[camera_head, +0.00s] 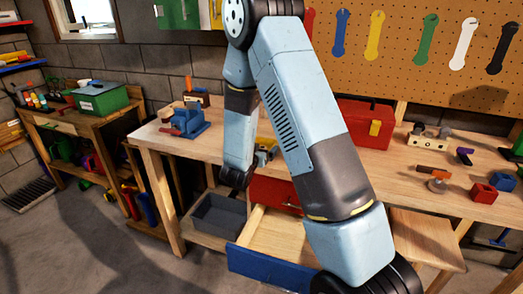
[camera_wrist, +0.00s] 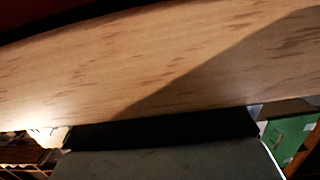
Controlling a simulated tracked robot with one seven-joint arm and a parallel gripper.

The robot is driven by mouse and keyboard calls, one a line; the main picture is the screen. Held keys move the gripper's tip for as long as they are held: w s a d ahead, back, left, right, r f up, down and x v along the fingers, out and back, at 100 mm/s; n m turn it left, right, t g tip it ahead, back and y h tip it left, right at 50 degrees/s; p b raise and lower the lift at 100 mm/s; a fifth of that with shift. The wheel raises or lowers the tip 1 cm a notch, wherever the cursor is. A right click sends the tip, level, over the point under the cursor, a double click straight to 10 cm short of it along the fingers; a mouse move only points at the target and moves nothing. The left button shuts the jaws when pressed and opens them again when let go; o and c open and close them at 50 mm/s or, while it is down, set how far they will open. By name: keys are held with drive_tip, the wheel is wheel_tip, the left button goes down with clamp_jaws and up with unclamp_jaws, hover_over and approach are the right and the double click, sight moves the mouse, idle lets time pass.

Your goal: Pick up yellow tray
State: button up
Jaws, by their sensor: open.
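A yellow piece (camera_head: 265,143) shows on the workbench behind my arm, in the gap between its links. It may be the yellow tray, but most of it is hidden and I cannot tell its shape. My gripper (camera_head: 237,178) is the dark end of the arm, hanging at the front edge of the bench, below and left of the yellow piece. It is open, and nothing shows held in it. Its fingers are not clear in the head view. The wrist view shows a pale wooden surface (camera_wrist: 130,70) close up, with no yellow thing.
An open drawer with a blue front (camera_head: 268,268) juts out below the bench. A grey bin (camera_head: 218,215) stands left of it. A blue vise (camera_head: 188,122) sits on the bench at left, and a red toolbox (camera_head: 362,112) stands at right. Small parts lie farther right.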

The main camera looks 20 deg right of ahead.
drive_tip(key=shift+x, duration=0.85)
drive_tip(key=shift+c, duration=0.5)
drive_tip(key=c, duration=0.6)
